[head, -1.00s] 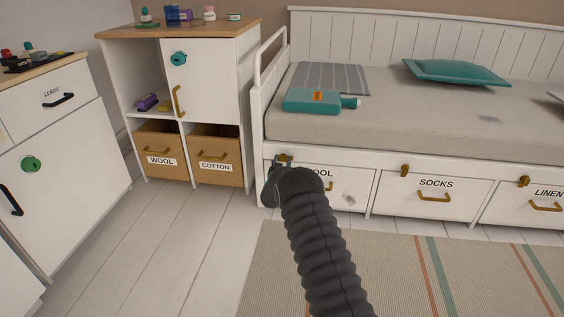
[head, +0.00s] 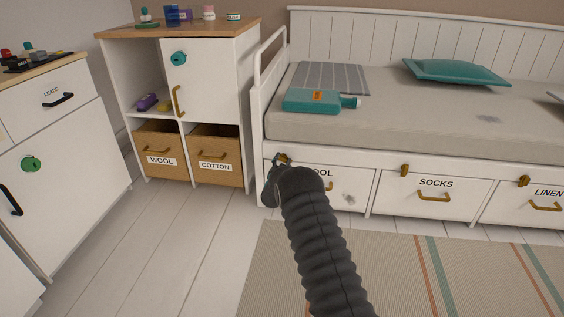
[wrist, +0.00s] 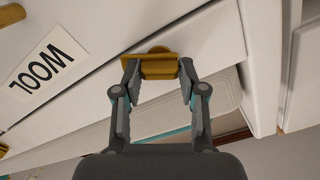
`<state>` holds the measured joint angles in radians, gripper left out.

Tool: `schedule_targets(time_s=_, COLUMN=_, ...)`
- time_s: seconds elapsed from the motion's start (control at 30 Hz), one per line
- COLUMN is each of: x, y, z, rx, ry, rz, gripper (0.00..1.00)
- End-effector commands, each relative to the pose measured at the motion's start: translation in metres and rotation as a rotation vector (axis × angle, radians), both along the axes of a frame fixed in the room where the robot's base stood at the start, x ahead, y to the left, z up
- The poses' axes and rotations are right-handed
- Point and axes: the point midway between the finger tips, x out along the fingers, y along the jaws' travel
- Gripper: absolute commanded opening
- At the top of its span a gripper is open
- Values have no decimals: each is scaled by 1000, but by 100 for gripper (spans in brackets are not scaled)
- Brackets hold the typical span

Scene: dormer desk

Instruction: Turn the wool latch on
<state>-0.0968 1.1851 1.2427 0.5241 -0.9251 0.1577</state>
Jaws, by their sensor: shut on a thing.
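The wool latch is a small brass piece at the top of the WOOL drawer under the daybed. In the wrist view the latch (wrist: 158,67) sits between my gripper's fingertips (wrist: 159,75), which are shut on it. In the head view my gripper (head: 279,163) is at the left end of the drawer front, and a bit of the brass latch (head: 284,158) shows beside it. My arm covers part of the wool drawer (head: 350,180) and its label. The WOOL label (wrist: 45,67) shows at the left of the wrist view.
The socks drawer (head: 460,205) and linen drawer (head: 540,222) are to the right, with brass latches of their own. A white cabinet (head: 205,85) with wool and cotton baskets stands left of the bed. A striped rug (head: 400,280) lies in front; bare floor is at left.

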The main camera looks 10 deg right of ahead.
Motion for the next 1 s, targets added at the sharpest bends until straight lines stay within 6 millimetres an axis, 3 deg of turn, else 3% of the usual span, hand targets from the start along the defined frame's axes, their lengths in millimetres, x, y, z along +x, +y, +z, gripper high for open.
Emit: schedule_targets(time_s=1.0, x=2, y=-3, z=2, rx=869, ry=-291, rz=3, gripper=6)
